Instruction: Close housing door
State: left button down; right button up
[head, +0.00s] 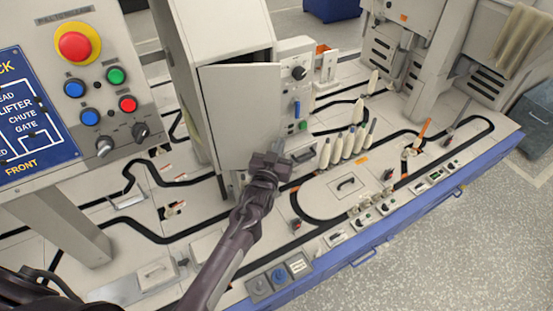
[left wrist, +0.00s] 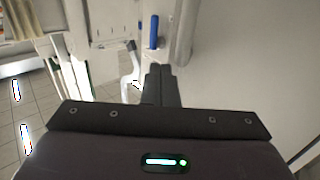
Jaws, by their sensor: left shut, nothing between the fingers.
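The housing (head: 178,75) is a tall cream cabinet left of centre in the head view. Its flat door (head: 240,110) stands ajar, with a dark gap along its top edge. My left gripper (head: 283,150) is shut and empty, at the door's lower right edge; I cannot tell whether it touches. In the left wrist view my shut fingers (left wrist: 161,84) point forward beside a large pale surface (left wrist: 255,60), probably the door. A blue handle (left wrist: 153,32) shows beyond the fingertips. My right gripper is not in view.
A control panel with a red button (head: 75,46) stands at left. A small panel with a black knob (head: 298,73) is right of the door. Several cream bobbins (head: 347,145) stand further right on the table. The table's blue front edge (head: 400,215) borders open floor.

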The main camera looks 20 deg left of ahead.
aim_at(275, 138)
pick_arm(q)
jog(key=w+b, duration=0.1)
jog(key=w, duration=0.1)
jog(key=w+a+b, duration=0.1)
jog(key=w, duration=0.1)
jog(key=shift+w+a+b, duration=0.2)
jog(key=shift+w+b, duration=0.1)
jog(key=shift+w, duration=0.1)
jog(key=shift+w+a+b, duration=0.25)
jog(key=shift+w+b, duration=0.15)
jog(key=shift+w, duration=0.25)
jog(key=shift+w+a, duration=0.25)
jog(key=shift+w, duration=0.25)
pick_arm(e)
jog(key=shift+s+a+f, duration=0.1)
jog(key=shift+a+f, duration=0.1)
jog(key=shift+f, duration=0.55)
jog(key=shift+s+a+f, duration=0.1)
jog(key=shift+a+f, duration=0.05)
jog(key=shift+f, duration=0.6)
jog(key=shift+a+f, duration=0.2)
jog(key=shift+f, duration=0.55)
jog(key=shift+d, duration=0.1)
